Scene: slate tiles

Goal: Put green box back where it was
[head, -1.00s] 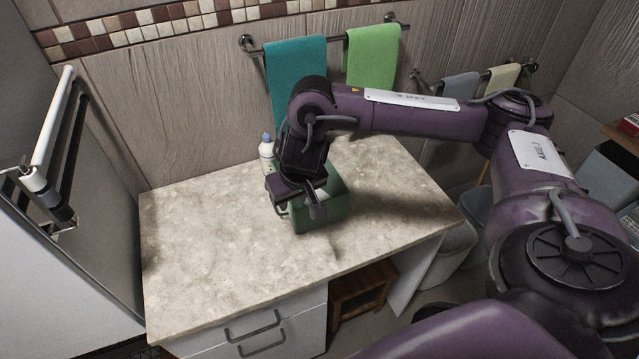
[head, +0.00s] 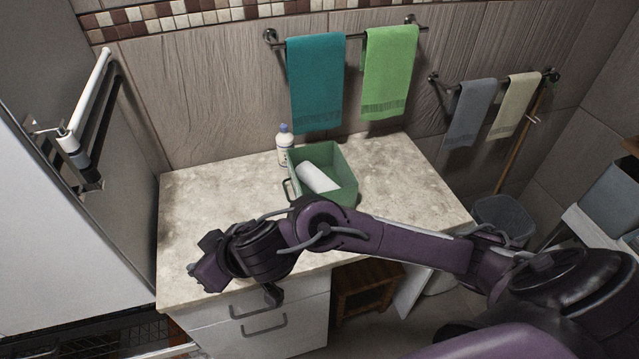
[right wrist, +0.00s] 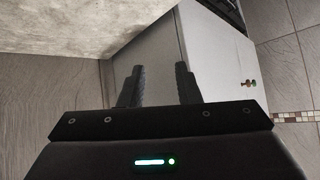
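The green box (head: 343,172) stands on the stone countertop (head: 205,225), towards its back. It is open at the top, and a white roll-like object (head: 317,177) lies in it. My right gripper (head: 197,279) is away from the box, at the front left of the countertop. In the right wrist view its two fingers (right wrist: 157,85) stand apart with nothing between them. My left gripper is not in view.
A white bottle (head: 284,146) stands at the box's left. Teal and green towels (head: 316,85) hang on the wall behind. White drawers (head: 262,320) with handles are below the counter. The countertop's left part is clear.

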